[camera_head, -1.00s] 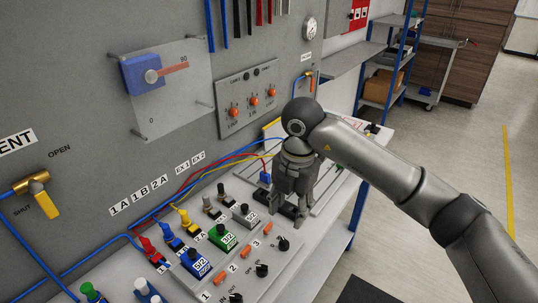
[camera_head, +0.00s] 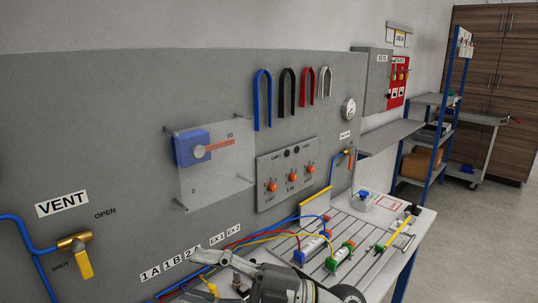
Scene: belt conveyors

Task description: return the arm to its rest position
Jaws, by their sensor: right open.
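My right gripper (camera_head: 231,268) is at the bottom centre of the head view, over the near edge of the bench. It is open, with its fingers toward the left, and I see nothing between them. My grey wrist is cut off by the lower frame edge, and the rest of the arm is out of view. My left gripper is not in view.
The bench (camera_head: 412,226) carries a slotted plate with two coloured-ended cylinders (camera_head: 312,244) and air hoses beyond my gripper. Behind stands a grey panel with a lever plate (camera_head: 215,165), orange knobs and a yellow valve handle (camera_head: 83,264). Shelves (camera_head: 425,135) and open floor lie right.

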